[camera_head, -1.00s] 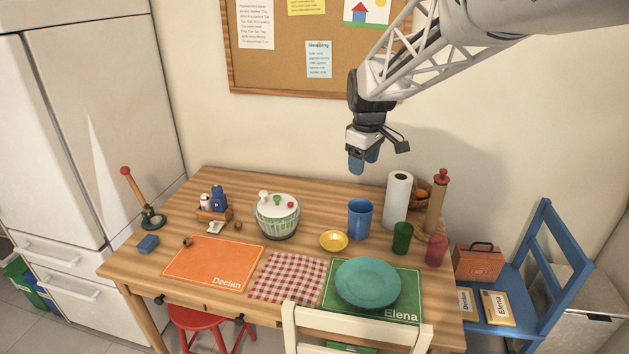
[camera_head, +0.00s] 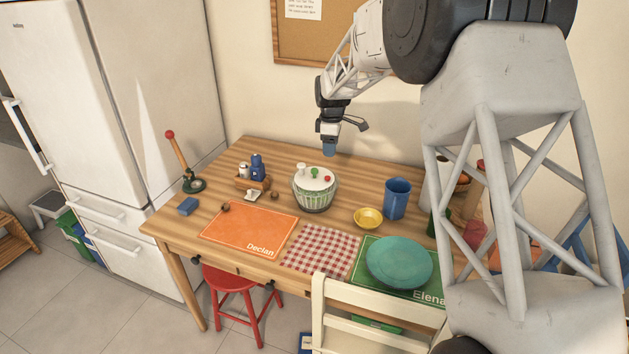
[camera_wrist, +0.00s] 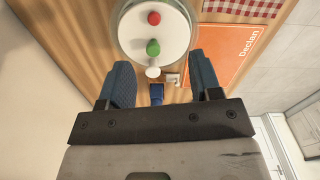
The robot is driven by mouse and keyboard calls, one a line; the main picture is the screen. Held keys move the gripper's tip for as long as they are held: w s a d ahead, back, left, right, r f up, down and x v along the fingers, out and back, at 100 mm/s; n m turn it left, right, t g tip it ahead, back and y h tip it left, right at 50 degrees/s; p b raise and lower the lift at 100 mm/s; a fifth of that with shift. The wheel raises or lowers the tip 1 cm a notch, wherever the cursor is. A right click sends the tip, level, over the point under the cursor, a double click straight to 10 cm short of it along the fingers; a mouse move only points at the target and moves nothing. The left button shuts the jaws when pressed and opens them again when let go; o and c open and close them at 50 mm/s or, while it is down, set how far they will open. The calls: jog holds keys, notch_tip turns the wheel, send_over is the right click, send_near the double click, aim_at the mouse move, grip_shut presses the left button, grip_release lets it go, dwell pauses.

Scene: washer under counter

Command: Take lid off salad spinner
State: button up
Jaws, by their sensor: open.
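The salad spinner (camera_head: 314,190) stands upright on the wooden table, a clear bowl with a green basket inside. Its white lid (camera_head: 316,176) is on top and carries a white knob, a green knob and a red knob. In the wrist view the lid (camera_wrist: 169,47) shows at the top middle, with the red and green knobs on it and the white knob at its near edge. My gripper (camera_head: 329,147) is above the table's back edge, above and behind the spinner. In the wrist view my gripper (camera_wrist: 160,80) is open and empty, its blue fingers spread apart. It does not touch the lid.
A blue cup (camera_head: 397,198) and yellow bowl (camera_head: 368,218) stand right of the spinner. A caddy with bottles (camera_head: 252,182) is to its left. An orange placemat (camera_head: 250,227), a checkered cloth (camera_head: 320,249) and a teal plate (camera_head: 399,261) lie in front. My arm hides the table's right end.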

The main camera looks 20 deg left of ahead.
jog(key=n, duration=0.2)
send_over(314, 169)
notch_tip(314, 169, down, 5)
jog(key=shift+r, duration=0.1)
jog(key=shift+f, duration=1.3)
jog(key=shift+f, duration=0.1)
jog(key=shift+d+f, duration=0.1)
jog(key=shift+f, duration=2.4)
grip_shut()
